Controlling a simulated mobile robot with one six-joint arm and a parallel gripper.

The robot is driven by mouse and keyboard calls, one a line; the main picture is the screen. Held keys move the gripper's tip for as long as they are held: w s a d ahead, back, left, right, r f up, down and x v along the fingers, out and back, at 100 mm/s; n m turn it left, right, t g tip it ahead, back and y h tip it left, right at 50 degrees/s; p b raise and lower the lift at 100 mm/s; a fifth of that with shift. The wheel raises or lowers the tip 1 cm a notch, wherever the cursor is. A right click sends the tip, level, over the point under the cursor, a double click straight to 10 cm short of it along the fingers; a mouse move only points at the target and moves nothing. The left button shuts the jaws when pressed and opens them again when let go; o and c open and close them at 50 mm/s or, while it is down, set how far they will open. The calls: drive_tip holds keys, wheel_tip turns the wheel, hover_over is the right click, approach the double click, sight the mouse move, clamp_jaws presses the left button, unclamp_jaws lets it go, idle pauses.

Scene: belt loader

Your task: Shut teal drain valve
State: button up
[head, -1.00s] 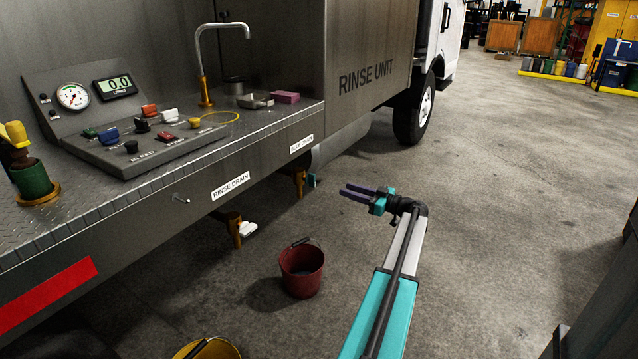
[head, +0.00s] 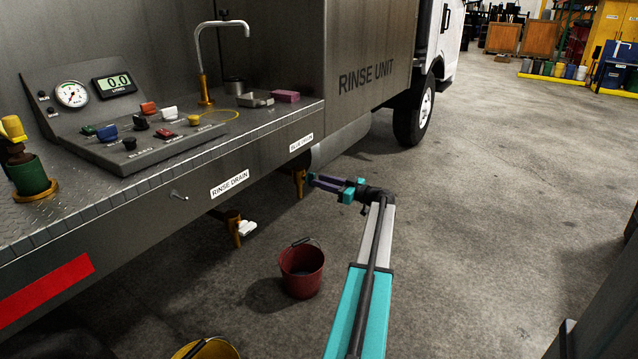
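The teal drain valve is a small teal handle (head: 311,177) on a brass drain pipe (head: 299,184), under the counter edge below a white label that seems to read "BLUE DRAIN" (head: 301,144). My gripper (head: 316,181), with dark purple fingers and teal parts at its base, points left at the handle. Its fingers look apart, with their tips at or just beside the handle. The fingertips partly cover the handle, so I cannot tell whether they touch it.
A second brass drain with a white handle (head: 246,229) hangs under the "RINSE DRAIN" label (head: 230,184). A red bucket (head: 301,272) stands on the floor below, and a yellow bucket (head: 207,349) is at the bottom edge.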

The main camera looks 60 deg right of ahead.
drive_tip(key=shift+w, duration=0.9)
clamp_jaws()
